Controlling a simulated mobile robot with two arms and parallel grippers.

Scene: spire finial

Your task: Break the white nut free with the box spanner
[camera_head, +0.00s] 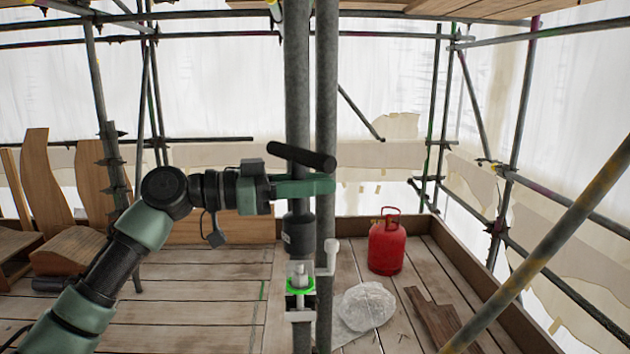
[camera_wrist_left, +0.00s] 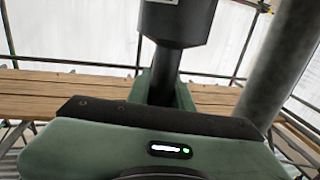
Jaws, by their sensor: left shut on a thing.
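The box spanner (camera_head: 298,233) is dark, with a black crossbar handle on top and a wide socket at its lower end. It hangs roughly upright in front of the grey poles. My left gripper (camera_head: 305,187) is shut on its shaft, below the crossbar. The left wrist view shows the spanner (camera_wrist_left: 175,22) with its shaft between my green fingers (camera_wrist_left: 163,90). My right gripper is not in view.
Two upright grey poles (camera_head: 326,120) stand right beside the spanner. A white lever-like part (camera_head: 331,250) sticks up right of the bracket.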

